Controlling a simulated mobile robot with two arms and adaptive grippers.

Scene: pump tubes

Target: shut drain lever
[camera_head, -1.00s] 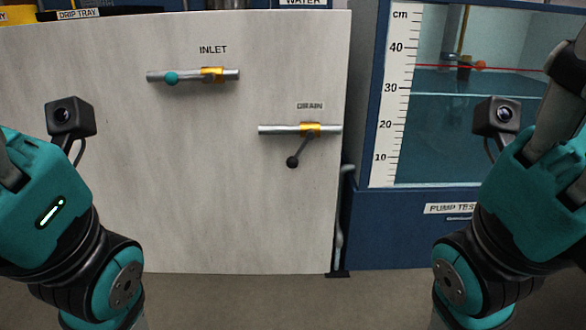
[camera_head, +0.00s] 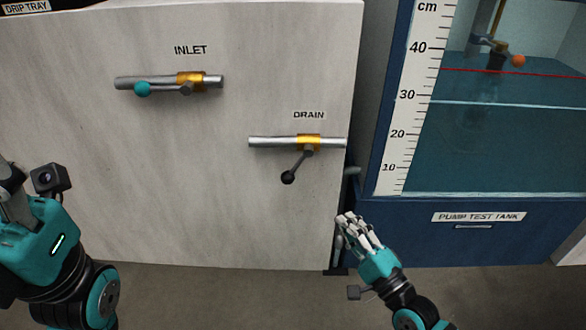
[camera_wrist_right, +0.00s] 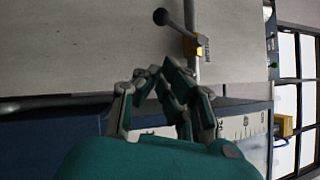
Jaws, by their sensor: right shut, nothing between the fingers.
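The drain lever (camera_head: 298,163) has a dark round knob (camera_head: 289,177) and hangs down and left from its yellow valve (camera_head: 308,142), at an angle to the grey drain pipe (camera_head: 275,142) on the pale panel. My right gripper (camera_head: 346,219) is shut and empty, below and right of the lever and apart from it. In the right wrist view the shut fingers (camera_wrist_right: 158,72) point toward the panel, with the knob (camera_wrist_right: 161,17) and yellow valve (camera_wrist_right: 192,45) beyond them. My left gripper (camera_head: 12,195) is at the left edge, its fingertips hidden or cut off.
The inlet lever with its teal knob (camera_head: 142,89) lies along its pipe at upper left. The blue pump test tank (camera_head: 470,232) with a scale (camera_head: 408,120) stands right of the panel, across a narrow gap. The panel below the drain pipe is clear.

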